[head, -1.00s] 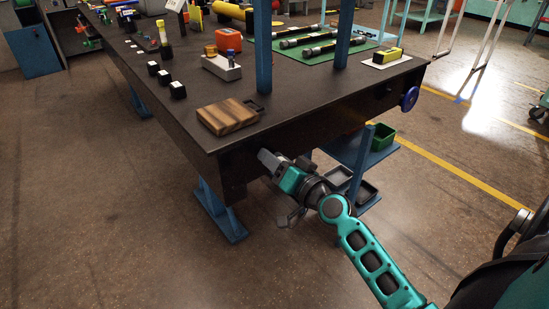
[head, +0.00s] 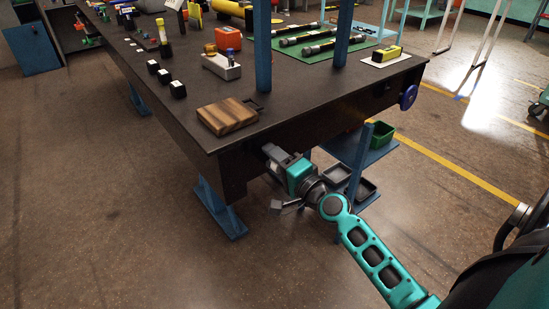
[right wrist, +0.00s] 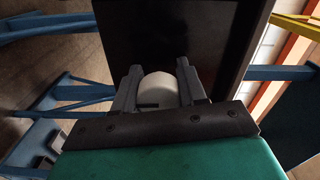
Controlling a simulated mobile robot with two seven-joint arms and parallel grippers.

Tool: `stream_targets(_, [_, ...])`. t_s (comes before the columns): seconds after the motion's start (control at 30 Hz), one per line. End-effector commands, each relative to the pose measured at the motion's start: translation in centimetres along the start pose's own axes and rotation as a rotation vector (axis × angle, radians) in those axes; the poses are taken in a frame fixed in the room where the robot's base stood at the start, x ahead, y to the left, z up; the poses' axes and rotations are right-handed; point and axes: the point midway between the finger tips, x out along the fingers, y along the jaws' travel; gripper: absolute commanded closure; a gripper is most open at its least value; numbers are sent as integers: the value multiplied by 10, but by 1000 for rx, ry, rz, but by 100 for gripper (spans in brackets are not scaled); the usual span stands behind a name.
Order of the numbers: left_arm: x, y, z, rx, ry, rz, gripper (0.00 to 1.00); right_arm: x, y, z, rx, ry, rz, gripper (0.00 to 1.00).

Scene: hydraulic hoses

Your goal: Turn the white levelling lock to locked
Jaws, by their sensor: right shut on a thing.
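The white levelling lock (right wrist: 158,88) shows in the right wrist view as a rounded white knob against the dark side of the workbench (head: 225,170). A short dark mark or slot shows at its lower left. My right gripper (right wrist: 159,80) is shut on the lock, with one grey finger on each side of it. In the head view my right gripper (head: 268,152) reaches the bench's front side below the wooden block, and it hides the lock there. I cannot read whether the lock stands at locked. My left gripper is not in view.
A wooden block (head: 227,116) lies on the bench corner above my right gripper. A blue handwheel (head: 408,97) is on the bench side at the right. A blue lower shelf (head: 350,150) with dark trays and a green bin (head: 381,134) is close to my right arm.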

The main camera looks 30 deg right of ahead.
Motion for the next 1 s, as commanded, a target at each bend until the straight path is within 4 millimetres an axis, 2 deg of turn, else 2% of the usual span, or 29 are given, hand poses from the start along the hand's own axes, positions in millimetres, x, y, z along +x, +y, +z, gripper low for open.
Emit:
stream_targets(0.57, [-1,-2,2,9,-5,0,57,0,-1,-2,34,5,-3,90])
stream_targets(0.6, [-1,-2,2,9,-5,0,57,0,-1,-2,34,5,-3,58])
stream_targets(0.83, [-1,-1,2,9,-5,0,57,0,-1,-1,33,3,-2,36])
stream_targets(1.0, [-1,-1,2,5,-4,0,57,0,0,-1,33,2,-1,34])
